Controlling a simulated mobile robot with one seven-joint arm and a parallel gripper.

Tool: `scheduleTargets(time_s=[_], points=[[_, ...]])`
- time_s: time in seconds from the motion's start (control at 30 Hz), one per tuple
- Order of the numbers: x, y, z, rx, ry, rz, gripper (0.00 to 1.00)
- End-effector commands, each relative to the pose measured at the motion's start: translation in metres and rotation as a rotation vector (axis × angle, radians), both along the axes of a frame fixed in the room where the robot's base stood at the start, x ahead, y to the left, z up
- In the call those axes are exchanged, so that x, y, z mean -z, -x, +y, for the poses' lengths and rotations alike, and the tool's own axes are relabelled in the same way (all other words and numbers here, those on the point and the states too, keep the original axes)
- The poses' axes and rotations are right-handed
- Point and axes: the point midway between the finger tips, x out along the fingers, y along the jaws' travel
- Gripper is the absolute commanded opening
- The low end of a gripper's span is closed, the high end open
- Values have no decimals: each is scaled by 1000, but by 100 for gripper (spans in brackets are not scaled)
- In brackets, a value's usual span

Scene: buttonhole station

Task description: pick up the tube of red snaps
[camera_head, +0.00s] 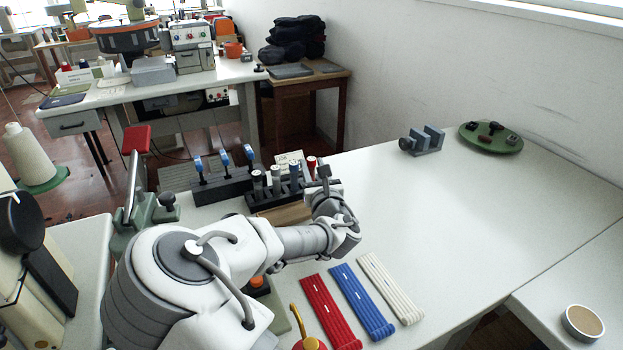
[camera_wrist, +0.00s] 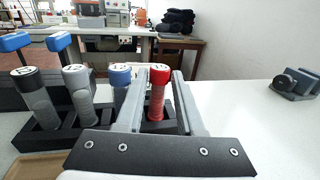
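The tube of red snaps (camera_head: 311,163) stands upright in a dark rack (camera_head: 262,197), at its right end. In the wrist view the red tube (camera_wrist: 158,92) shows between the two fingers of my gripper (camera_wrist: 160,88), with a narrow gap beside it. My gripper (camera_head: 324,172) is open and sits low beside the rack in the head view. The tube's foot is partly hidden by my gripper. A blue-capped tube (camera_wrist: 120,76) is just left of the left finger, and grey tubes with white and black caps (camera_wrist: 77,85) stand further left.
A stand of blue-topped tools (camera_head: 222,178) is behind the rack. Red, blue and white strips (camera_head: 345,300) lie in front of my arm. A grey block (camera_head: 427,140) and a green dish (camera_head: 490,146) are at the back right. The table's middle right is clear.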

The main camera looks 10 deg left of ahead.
Motion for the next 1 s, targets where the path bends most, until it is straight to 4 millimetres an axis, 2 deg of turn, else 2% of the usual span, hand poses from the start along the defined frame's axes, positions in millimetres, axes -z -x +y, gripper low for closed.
scheduleTargets(time_s=[0.3,0.63,0.67,0.83,0.87,1.0], points=[[-3,-36,17,0,1,-1,37],[-4,-41,20,0,0,0,37],[-4,-41,20,0,0,0,33],[-4,-41,20,0,0,0,3],[-4,-41,20,0,0,0,0],[-4,-40,20,0,0,0,0]])
